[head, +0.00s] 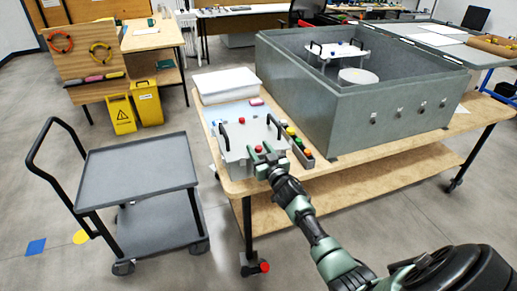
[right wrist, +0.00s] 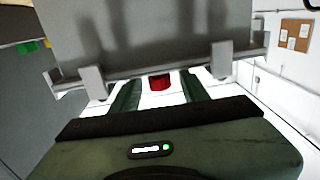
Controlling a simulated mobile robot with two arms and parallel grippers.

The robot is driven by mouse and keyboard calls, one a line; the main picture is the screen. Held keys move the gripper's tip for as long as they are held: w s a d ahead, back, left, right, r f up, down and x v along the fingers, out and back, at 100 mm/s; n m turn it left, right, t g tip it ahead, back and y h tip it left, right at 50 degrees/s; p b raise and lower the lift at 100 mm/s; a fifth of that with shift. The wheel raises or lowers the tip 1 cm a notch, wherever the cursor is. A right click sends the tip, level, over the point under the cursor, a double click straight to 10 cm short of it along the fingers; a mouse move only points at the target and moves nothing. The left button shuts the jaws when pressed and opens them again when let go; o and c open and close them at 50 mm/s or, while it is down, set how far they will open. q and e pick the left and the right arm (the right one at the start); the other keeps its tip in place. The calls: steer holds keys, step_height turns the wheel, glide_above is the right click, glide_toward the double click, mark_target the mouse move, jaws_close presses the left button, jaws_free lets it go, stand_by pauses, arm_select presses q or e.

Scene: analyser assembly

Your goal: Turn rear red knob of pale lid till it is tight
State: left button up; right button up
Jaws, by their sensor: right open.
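A second red knob (head: 258,149) sits nearer the front, close to the fingertips. My right gripper (head: 265,153) is open over the lid's front right part. In the right wrist view a red knob (right wrist: 160,83) shows between the two dark green fingers (right wrist: 158,95); I cannot tell whether they touch it. My left gripper is not in view.
A narrow tray (head: 308,160) with coloured knobs lies right of the lid. A large grey housing (head: 345,115) stands behind it on the right. A grey cart (head: 135,165) stands left of the table.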

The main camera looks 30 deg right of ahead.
steer(key=shift+w, duration=0.35)
jaws_close()
steer(key=shift+f+b, duration=0.15)
steer(key=shift+b, duration=0.25)
steer(key=m+g+h+b, duration=0.1)
steer(key=m+h+b, duration=0.1)
steer(key=h+b, duration=0.2)
steer(key=shift+f+m+b, duration=0.1)
steer(key=shift+m+b, duration=0.3)
steer(key=shift+b, duration=0.25)
steer(key=shift+r+g+h+b, duration=0.2)
steer(key=shift+g+h+b, duration=0.1)
steer(key=shift+h+b, duration=0.15)
steer(key=shift+r, duration=0.1)
